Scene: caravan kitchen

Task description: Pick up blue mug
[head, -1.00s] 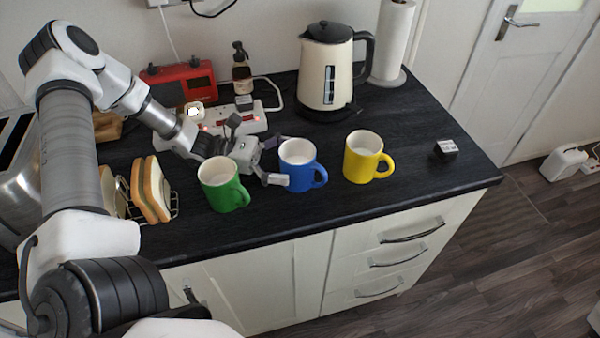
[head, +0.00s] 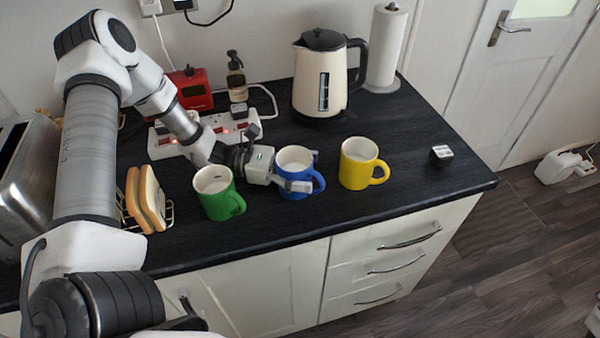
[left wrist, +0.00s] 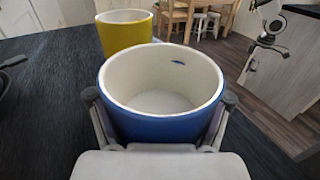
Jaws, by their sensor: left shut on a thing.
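The blue mug (head: 293,163) stands upright on the black worktop, between a green mug and a yellow mug. My left gripper (head: 297,172) is shut on the blue mug, with its fingers on either side of the body. In the left wrist view the blue mug (left wrist: 160,125) fills the middle, its white inside looks empty, and the gripper's fingers (left wrist: 160,108) press on its left and right sides. In the head view its handle shows on the right. My right gripper is not in view.
The green mug (head: 216,194) stands close on the left and the yellow mug (head: 358,160) on the right. A kettle (head: 318,85), power strip (head: 222,128) and toast rack (head: 165,211) are also on the worktop (head: 420,195).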

